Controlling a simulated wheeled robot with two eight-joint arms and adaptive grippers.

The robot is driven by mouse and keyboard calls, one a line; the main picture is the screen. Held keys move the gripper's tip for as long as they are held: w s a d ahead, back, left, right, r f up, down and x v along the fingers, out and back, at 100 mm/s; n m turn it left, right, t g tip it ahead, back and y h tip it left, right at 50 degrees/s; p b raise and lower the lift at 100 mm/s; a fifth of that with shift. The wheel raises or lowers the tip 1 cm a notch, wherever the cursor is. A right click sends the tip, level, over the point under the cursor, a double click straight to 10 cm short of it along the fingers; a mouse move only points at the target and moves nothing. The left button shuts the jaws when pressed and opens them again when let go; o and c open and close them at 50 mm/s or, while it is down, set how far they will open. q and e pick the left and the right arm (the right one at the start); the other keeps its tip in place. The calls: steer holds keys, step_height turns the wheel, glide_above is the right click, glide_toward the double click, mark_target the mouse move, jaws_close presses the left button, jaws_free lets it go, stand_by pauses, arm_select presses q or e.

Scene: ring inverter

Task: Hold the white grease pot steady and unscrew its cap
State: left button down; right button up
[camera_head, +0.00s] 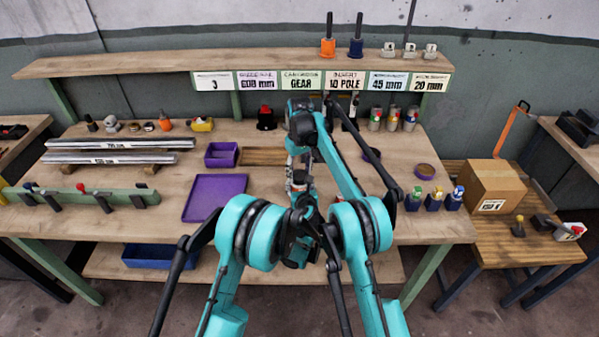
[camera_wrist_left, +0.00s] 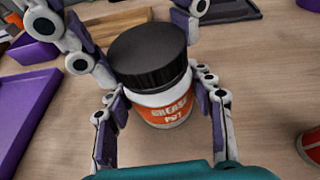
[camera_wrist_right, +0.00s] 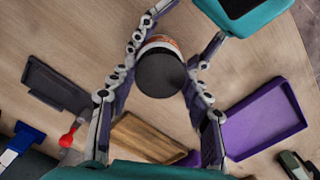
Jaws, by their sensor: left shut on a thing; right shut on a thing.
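The grease pot stands upright on the bench. In the left wrist view its white body with an orange label (camera_wrist_left: 165,108) sits below a wide black cap (camera_wrist_left: 148,53). In the right wrist view I look down on the cap (camera_wrist_right: 160,76), with part of the body (camera_wrist_right: 160,42) behind it. My left gripper (camera_wrist_left: 163,90) has its fingers on both sides of the body, shut on it. My right gripper (camera_wrist_right: 161,72) reaches from the far side and is shut with its fingers around the cap. In the head view both hands meet at the pot (camera_head: 298,186), which is mostly hidden.
A purple tray (camera_head: 213,198), a purple bin (camera_head: 221,155) and a wooden tray (camera_head: 263,156) lie left of the pot. A labelled shelf (camera_head: 240,63) spans the back. Bare bench lies around the pot.

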mark_target(300, 175)
steer(key=shift+r, duration=0.2)
steer(key=shift+r, duration=0.9)
steer(key=shift+r, duration=2)
arm_select(q)
steer(key=c, duration=0.5)
jaws_free()
steer(key=shift+c, duration=0.2)
